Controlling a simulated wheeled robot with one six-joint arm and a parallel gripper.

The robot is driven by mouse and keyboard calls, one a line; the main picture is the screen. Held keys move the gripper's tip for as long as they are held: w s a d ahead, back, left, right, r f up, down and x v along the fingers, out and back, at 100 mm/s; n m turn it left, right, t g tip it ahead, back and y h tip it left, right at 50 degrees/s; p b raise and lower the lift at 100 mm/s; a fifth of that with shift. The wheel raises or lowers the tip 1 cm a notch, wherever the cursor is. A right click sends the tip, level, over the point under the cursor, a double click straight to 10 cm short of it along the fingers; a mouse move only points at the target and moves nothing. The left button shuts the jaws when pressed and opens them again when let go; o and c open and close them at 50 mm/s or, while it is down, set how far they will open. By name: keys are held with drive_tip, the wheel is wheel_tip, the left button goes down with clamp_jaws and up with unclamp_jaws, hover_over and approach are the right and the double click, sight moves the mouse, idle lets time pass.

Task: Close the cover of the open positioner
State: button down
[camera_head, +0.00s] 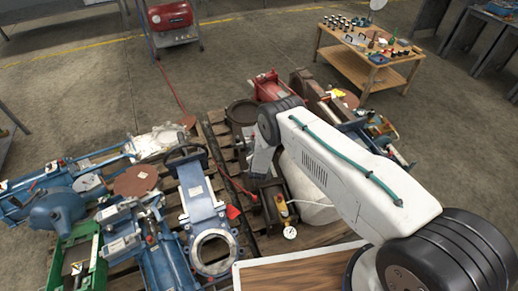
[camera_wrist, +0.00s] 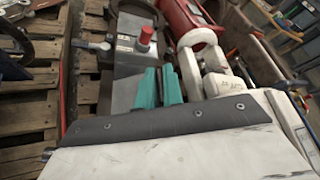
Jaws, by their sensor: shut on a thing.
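My gripper (camera_wrist: 161,76) shows in the wrist view as two teal fingers close together, in front of a grey metal unit (camera_wrist: 122,92) with a red-capped knob (camera_wrist: 147,35). The fingers are shut on a thin part that looks like the grey cover of the positioner; the grip itself is mostly hidden between them. In the head view my white arm reaches over the pallet and hides much of this spot. A dark box with a yellow part (camera_head: 281,205) lies just below the arm's end. I cannot tell how far the cover stands open.
A blue valve with a round opening (camera_head: 210,245) and other blue actuators (camera_head: 165,260) crowd the left pallet. A red unit (camera_head: 270,86) lies behind my arm. A wooden table (camera_head: 360,70) with small parts stands at the back right. Open floor lies beyond the pallets.

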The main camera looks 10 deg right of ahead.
drive_tip(key=shift+a+r, duration=0.1)
drive_tip(key=shift+a, duration=0.25)
drive_tip(key=c, duration=1.4)
unclamp_jaws()
drive_tip(key=shift+w+a, duration=0.1)
drive_tip(key=shift+d, duration=0.25)
drive_tip(key=shift+s, duration=0.35)
drive_tip(key=v, duration=0.7)
drive_tip(key=shift+a, duration=0.1)
